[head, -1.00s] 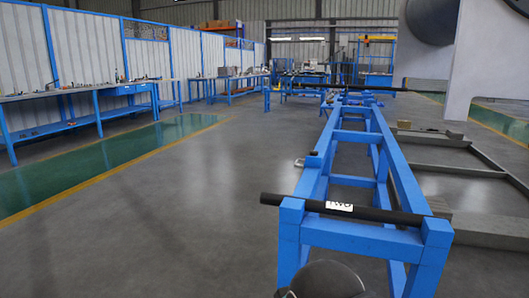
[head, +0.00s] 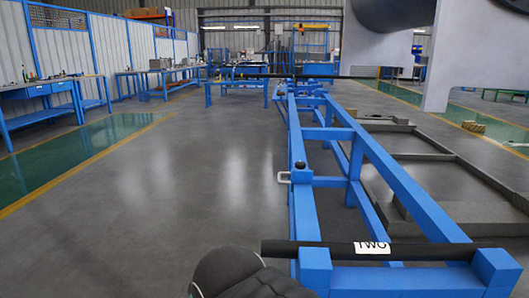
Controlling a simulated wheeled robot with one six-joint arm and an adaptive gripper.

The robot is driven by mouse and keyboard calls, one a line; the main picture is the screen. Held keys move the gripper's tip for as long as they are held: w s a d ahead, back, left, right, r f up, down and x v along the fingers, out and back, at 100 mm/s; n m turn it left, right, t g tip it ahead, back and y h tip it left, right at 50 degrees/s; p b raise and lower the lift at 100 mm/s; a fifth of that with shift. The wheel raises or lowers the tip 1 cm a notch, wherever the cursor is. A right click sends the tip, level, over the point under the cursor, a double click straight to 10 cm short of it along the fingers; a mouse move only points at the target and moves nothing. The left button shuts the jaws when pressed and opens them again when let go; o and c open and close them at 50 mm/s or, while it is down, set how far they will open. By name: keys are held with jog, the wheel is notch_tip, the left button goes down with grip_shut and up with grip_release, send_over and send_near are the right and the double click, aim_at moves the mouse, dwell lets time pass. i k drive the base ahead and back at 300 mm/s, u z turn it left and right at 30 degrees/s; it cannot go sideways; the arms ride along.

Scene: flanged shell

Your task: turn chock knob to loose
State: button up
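A small black knob (head: 300,165) stands on the left rail of a long blue frame (head: 385,172), in the middle of the head view. It is too small to tell which way it is set. A pale metal loop (head: 284,177) sticks out from the rail's left side, just below the knob in the picture. My gripper is not clearly seen. A dark rounded part of my own arm shows at the bottom edge, near the frame's front left corner.
A black bar (head: 310,249) labelled TWO lies across the frame's near end. Another dark bar (head: 290,76) crosses its far end. Grey floor beams (head: 470,180) lie to the right. Open floor (head: 190,200) is on the left, with blue workbenches (head: 45,105) beyond.

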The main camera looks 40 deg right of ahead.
aim_at(300, 164)
jog(key=i, duration=2.65)
jog(key=z, duration=3.2)
jog(key=i, duration=0.5)
jog(key=z, duration=0.05)
